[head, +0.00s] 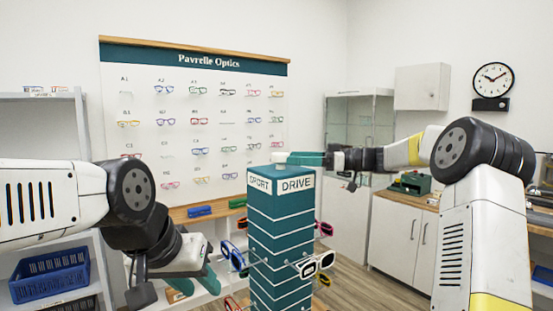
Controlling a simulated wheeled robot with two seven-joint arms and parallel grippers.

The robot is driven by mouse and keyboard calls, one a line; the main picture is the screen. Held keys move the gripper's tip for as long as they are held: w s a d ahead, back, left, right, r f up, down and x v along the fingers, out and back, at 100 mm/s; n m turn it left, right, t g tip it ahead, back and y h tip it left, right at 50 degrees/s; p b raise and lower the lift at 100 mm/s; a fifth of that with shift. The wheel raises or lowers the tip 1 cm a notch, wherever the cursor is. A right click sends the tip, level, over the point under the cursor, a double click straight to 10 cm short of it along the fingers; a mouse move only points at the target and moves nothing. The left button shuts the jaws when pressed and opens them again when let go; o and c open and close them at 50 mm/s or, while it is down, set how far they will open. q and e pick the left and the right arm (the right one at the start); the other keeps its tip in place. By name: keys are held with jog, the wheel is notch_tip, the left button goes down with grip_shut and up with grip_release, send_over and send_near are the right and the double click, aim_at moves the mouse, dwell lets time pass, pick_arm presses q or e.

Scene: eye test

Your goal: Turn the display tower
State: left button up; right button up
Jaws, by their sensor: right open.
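The display tower (280,235) is a tall teal column in the middle of the head view. Its top faces read "SPORT" and "DRIVE", and several pairs of glasses stick out from its sides. My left gripper (196,284) is to the left of the tower, low down, with its teal fingers apart and nothing seen between them. My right gripper (300,158) is open at the top of the tower, its teal fingers pointing left. A small white piece shows at its fingertips; I cannot tell whether they touch it or the tower.
A "Pavrelle Optics" board (140,95) with rows of glasses hangs behind. A shelf with a blue basket (50,274) stands at left. White cabinets (403,235) with a wooden counter stand at right. Wooden floor shows right of the tower.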

aim_at(281, 158)
jog(key=a, duration=0.5)
jog(key=shift+w+a, duration=0.15)
jog(key=shift+w, duration=0.25)
grip_shut()
